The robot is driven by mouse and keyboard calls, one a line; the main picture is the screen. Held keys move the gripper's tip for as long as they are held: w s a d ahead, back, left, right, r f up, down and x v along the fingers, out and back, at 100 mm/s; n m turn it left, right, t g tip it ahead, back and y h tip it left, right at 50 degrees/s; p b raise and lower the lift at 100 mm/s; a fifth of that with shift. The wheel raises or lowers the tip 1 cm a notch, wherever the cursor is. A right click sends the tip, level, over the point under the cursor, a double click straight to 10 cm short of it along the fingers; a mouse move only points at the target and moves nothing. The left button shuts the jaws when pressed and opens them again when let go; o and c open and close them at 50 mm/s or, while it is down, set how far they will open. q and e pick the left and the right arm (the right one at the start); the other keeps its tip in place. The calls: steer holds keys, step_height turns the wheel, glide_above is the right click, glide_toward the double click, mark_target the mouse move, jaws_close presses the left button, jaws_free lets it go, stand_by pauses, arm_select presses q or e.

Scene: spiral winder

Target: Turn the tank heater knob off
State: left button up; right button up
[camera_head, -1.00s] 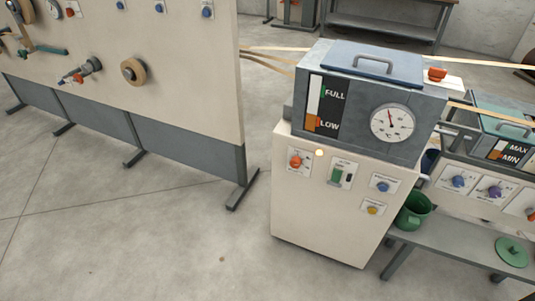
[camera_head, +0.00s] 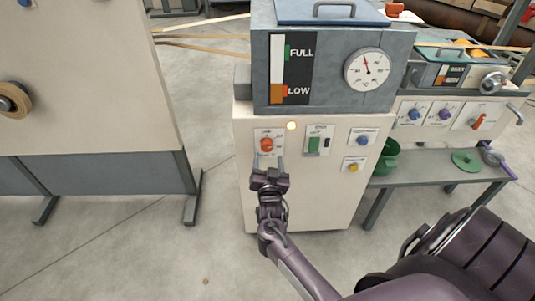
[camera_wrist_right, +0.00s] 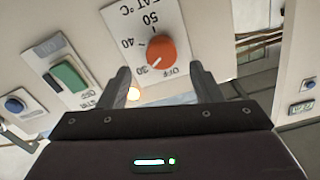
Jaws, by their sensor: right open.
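The orange tank heater knob (camera_head: 266,145) sits on a white plate at the upper left of the cream cabinet front, below the grey tank (camera_head: 330,80). My right gripper (camera_head: 268,163) is open just below and in front of the knob. In the right wrist view its fingertips (camera_wrist_right: 162,76) lie to either side below the knob, which is not gripped. My left gripper is not in view.
A lit lamp (camera_head: 292,126) is right of the knob, then a green switch (camera_head: 314,145), a blue knob (camera_head: 362,140) and a yellow knob (camera_head: 353,168). A bench (camera_head: 425,174) with a green pot (camera_head: 386,157) stands right. Floor left of the cabinet is clear.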

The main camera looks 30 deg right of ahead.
mark_target(267, 149)
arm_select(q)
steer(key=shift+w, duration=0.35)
arm_select(e)
steer(key=shift+x, duration=2.3)
steer(key=shift+a, duration=0.2)
steer(key=shift+c, duration=0.5)
steer(key=shift+f, duration=0.1)
steer(key=c, duration=0.9)
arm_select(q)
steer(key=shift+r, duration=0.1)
arm_select(e)
steer(key=shift+n, duration=0.4)
steer(key=n+p, duration=0.2)
steer(key=n, duration=0.3)
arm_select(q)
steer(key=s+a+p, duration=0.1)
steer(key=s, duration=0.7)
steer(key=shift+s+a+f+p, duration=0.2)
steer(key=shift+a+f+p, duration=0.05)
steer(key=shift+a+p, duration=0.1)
arm_select(e)
steer(key=n, duration=0.6)
